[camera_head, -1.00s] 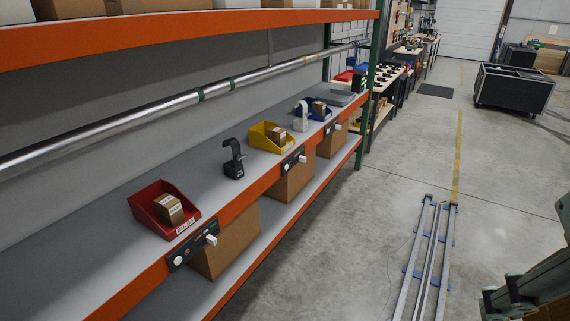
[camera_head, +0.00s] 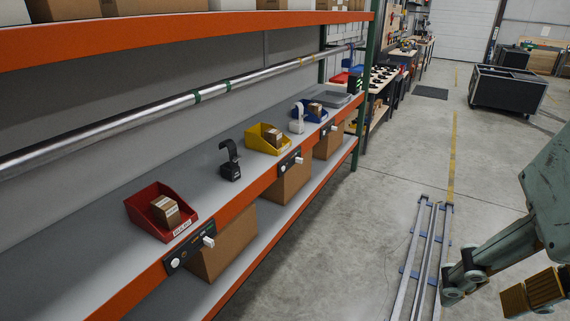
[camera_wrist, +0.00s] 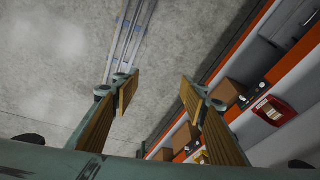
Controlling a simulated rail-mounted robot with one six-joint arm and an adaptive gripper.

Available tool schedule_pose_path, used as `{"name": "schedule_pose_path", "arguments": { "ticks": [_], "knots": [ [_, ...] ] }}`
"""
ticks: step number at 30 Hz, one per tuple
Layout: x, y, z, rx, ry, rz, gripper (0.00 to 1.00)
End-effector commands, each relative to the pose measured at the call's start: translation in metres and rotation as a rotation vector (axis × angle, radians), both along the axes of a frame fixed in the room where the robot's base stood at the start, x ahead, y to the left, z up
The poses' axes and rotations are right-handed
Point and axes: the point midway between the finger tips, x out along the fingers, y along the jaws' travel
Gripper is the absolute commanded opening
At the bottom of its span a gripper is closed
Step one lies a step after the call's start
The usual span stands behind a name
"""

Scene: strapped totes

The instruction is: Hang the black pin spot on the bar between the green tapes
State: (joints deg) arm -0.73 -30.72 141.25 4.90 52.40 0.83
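The black pin spot (camera_head: 230,164) stands upright on the grey shelf, its hook at the top, between the red bin and the yellow bin. The silver bar (camera_head: 130,119) runs along the back above the shelf. Two green tapes (camera_head: 197,97) (camera_head: 228,86) wrap it with a short stretch of bare bar between them; nothing hangs there. My gripper (camera_wrist: 157,92) is open and empty in the wrist view, fingers well apart, over the floor and the shelf's front edge. In the head view one finger (camera_head: 535,292) shows at the lower right, far from the pin spot.
A red bin (camera_head: 146,218), a yellow bin (camera_head: 256,143) and a blue bin (camera_head: 322,117) hold boxes on the shelf. A white lamp-like item (camera_head: 297,124) stands beside the blue bin. An orange upper shelf beam (camera_head: 180,31) overhangs the bar. Floor rails (camera_head: 420,262) lie right of the rack.

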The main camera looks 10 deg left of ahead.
Motion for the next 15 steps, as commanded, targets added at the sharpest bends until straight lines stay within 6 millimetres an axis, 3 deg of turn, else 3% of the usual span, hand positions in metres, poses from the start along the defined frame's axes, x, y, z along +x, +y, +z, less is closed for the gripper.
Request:
{"name": "schedule_pose_path", "arguments": {
  "ticks": [15],
  "knots": [
    [0.062, 0.079, -0.005, 0.239, 0.144, -0.095, 0.40]
  ]
}}
